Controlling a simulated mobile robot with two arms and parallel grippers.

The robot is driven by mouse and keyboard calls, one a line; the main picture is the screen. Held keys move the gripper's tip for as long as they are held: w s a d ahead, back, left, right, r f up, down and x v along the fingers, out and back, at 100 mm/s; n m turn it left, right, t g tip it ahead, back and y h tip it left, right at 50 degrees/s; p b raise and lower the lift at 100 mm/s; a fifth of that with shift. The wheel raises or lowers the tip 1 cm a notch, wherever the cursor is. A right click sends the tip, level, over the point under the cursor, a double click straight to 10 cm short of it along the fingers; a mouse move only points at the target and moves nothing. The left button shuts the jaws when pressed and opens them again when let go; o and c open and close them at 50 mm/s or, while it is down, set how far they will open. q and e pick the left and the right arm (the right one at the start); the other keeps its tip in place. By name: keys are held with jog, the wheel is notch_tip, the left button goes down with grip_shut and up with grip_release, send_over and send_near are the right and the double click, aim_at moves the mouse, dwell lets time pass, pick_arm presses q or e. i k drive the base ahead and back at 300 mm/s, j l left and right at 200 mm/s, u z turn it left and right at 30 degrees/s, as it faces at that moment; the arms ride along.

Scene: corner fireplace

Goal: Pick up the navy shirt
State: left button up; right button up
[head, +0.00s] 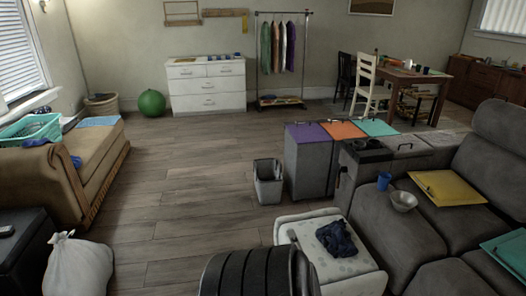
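A crumpled dark navy cloth (337,239), which looks like the navy shirt, lies on the pale patterned top of a low white box-like seat (358,262) at the lower middle right of the head view. Nothing covers the cloth. A small grey item beside it, near the left edge of the seat, is too small to make out. Neither of my grippers shows in the head view.
A grey sofa (378,208) with a blue cup (384,180) and a bowl (403,200) stands right of the seat. A grey bin (268,186) and lidded sorting bins (311,164) stand beyond. Open wooden floor (195,200) lies left. A white bag (80,268) is lower left.

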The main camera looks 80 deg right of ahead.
aim_at(334, 237)
jog(key=z, duration=3.5)
jog(key=i+z, duration=0.2)
jog(key=i, duration=0.4)
jog(key=i+z, duration=0.2)
jog(key=i, duration=0.35)
jog(key=i+j+z, duration=0.2)
jog(key=i, duration=0.4)
